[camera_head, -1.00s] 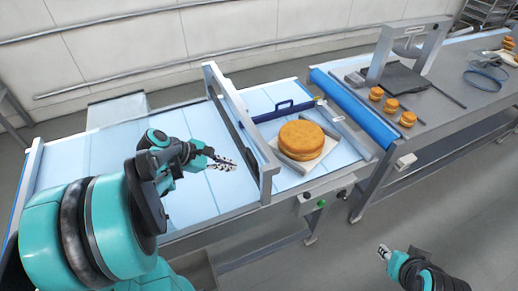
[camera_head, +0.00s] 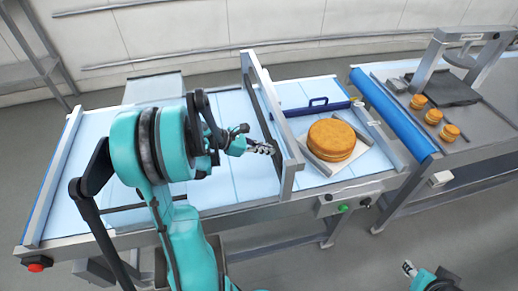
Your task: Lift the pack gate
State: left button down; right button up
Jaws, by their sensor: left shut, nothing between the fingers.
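A blue bar with a raised handle, apparently the pack gate (camera_head: 318,107), lies low across the pale blue belt, behind a round golden cake (camera_head: 331,140). The cake sits on a pale square board (camera_head: 348,166). A grey metal frame (camera_head: 262,90) spans the belt to the left of both. My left gripper (camera_head: 268,149) is shut and empty above the belt, just left of the frame's near post and apart from the blue bar. My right gripper (camera_head: 409,268) is low at the bottom right, away from the belt, too small to tell its jaws.
A blue roller (camera_head: 393,110) and a grey table (camera_head: 475,135) with several small cakes stand to the right. A control box with a green button (camera_head: 343,207) is on the belt's front edge. The belt left of the frame is clear.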

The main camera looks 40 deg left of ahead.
aim_at(282, 134)
pick_arm(q)
jog(key=shift+w+d+f, duration=0.1)
jog(key=shift+w+d, duration=0.05)
notch_tip(282, 134, up, 8)
jog(key=p, duration=0.5)
jog(key=shift+r+p, duration=0.25)
jog(key=shift+p, duration=0.1)
jog(key=shift+w+r, duration=0.1)
